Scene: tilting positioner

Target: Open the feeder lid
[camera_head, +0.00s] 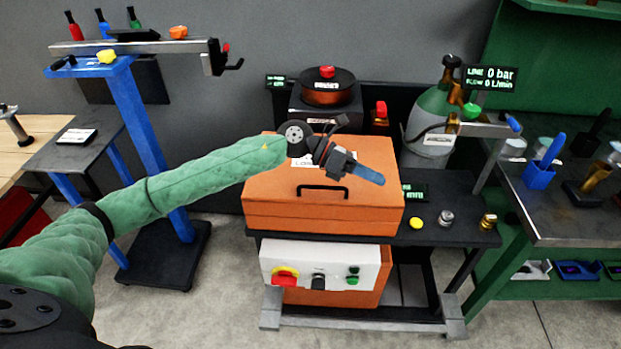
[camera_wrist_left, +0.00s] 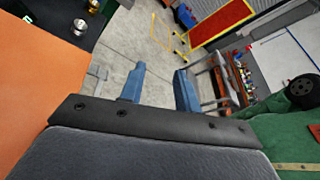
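The feeder is an orange box on a dark cart in the middle of the head view. Its lid (camera_head: 278,182) is down, with a black bar handle (camera_head: 323,188) on the sloping top toward me. My left gripper (camera_head: 375,178) is over the right part of the lid, its blue fingers pointing right, above and right of the handle. The wrist view shows the two fingers (camera_wrist_left: 158,80) apart with nothing between them. The orange surface (camera_wrist_left: 35,75) lies at left there, and the handle is not visible. My right gripper is not in view.
A wire spool (camera_head: 328,92) stands behind the box. A gas cylinder (camera_head: 432,125) is at back right. Several knobs (camera_head: 446,217) sit on the cart beside the box. A control panel (camera_head: 318,270) is below. A blue stand (camera_head: 150,150) is at left.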

